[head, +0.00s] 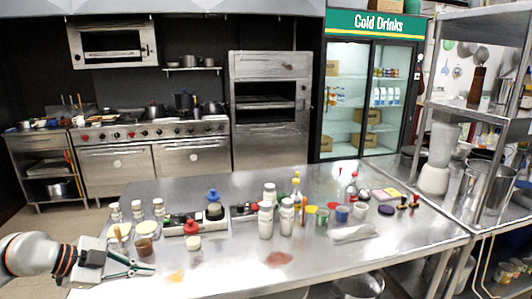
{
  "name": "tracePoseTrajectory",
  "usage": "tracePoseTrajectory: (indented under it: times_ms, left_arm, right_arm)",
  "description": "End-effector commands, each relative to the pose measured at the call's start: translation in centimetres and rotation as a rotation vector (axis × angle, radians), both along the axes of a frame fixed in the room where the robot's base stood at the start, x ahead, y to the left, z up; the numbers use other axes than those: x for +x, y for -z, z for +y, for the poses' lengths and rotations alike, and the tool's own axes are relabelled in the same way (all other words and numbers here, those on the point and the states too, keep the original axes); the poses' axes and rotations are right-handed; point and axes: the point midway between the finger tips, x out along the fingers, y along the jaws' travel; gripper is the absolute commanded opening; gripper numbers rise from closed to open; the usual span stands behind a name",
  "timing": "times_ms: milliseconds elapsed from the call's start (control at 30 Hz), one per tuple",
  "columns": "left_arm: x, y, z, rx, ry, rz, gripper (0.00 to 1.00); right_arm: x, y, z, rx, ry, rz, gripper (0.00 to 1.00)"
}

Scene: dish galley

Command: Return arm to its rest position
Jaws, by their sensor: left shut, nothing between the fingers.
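My left arm comes in from the lower left of the head view. Its gripper (142,268) is over the near left end of the steel table (335,262). The fingers are shut with nothing held between them. I cannot tell whether the fingers touch the table. My right gripper is out of view.
Several bottles, jars and cups crowd the middle of the table, including white bottles (265,220) and a red-capped bottle (351,190). A steel shelf rack (478,115) stands at the right. The table's front strip is mostly clear.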

Motion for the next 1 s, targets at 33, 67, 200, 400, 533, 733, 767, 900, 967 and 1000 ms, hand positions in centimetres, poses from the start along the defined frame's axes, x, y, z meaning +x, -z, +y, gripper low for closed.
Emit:
tracePoseTrajectory:
  times_ms: [33,67,200,400,533,733,767,900,967,1000]
  left_arm:
    - [-0.6,0.8,-2.4,-0.050,0.037,-0.007,0.00]
    - [-0.9,1.0,-3.7,-0.079,0.057,-0.017,0.00]
    - [-2.5,1.7,-9.9,-0.247,0.125,-0.077,0.00]
    - [-4.4,2.1,-16.4,-0.529,0.064,-0.183,0.00]
    - [-4.9,3.4,-17.6,-0.657,-0.087,-0.228,0.00]
    - [-6.5,9.3,-15.7,-0.717,-0.420,-0.204,0.00]
    - [-7.0,10.6,-15.2,-0.712,-0.474,-0.187,0.00]
    - [-10.9,17.8,-12.7,-0.642,-0.716,-0.076,0.00]
    - [-13.2,20.9,-11.8,-0.597,-0.800,-0.016,0.00]
    - [-14.8,22.6,-11.3,-0.567,-0.844,0.022,0.00]
  right_arm:
    - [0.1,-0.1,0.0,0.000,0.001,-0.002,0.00]
    - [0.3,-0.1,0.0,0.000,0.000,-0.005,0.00]
    - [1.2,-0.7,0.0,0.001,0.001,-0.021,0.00]
    - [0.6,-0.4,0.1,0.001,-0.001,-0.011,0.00]
    - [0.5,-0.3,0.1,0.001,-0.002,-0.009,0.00]
    - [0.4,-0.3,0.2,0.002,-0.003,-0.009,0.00]
    - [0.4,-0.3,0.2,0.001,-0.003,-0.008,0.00]
    - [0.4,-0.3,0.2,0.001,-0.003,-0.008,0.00]
    - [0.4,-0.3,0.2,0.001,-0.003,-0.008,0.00]
    - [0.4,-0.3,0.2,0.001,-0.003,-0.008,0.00]
